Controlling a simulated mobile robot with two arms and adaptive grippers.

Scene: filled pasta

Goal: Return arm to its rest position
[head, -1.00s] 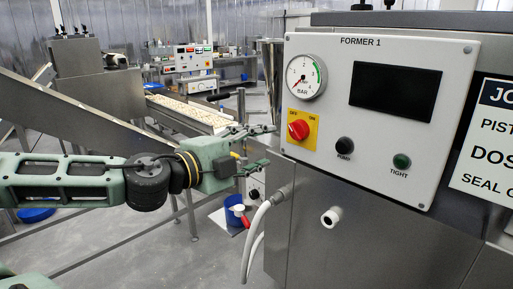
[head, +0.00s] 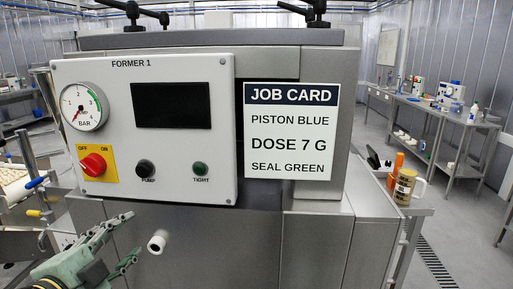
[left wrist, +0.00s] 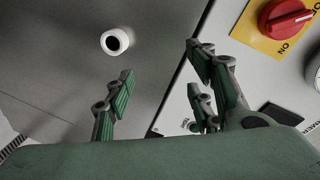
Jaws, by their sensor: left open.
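My left gripper (head: 128,238) is at the lower left of the head view, in front of the former's steel front and below its control panel (head: 222,90). Its green fingers are spread apart with nothing between them; the left wrist view also shows the open fingers (left wrist: 160,88). A white round spout (head: 157,243) sticks out of the steel front close to the fingertips; it also shows in the left wrist view (left wrist: 116,41), apart from the fingers. The red knob (head: 93,164) on its yellow plate also shows in the left wrist view (left wrist: 286,18). My right gripper is not in view.
A job card (head: 290,130) is fixed on the former beside the panel. Orange and tan containers (head: 404,186) stand on a shelf at the right. A steel bench (head: 440,128) stands farther back. The aisle floor at the right is clear.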

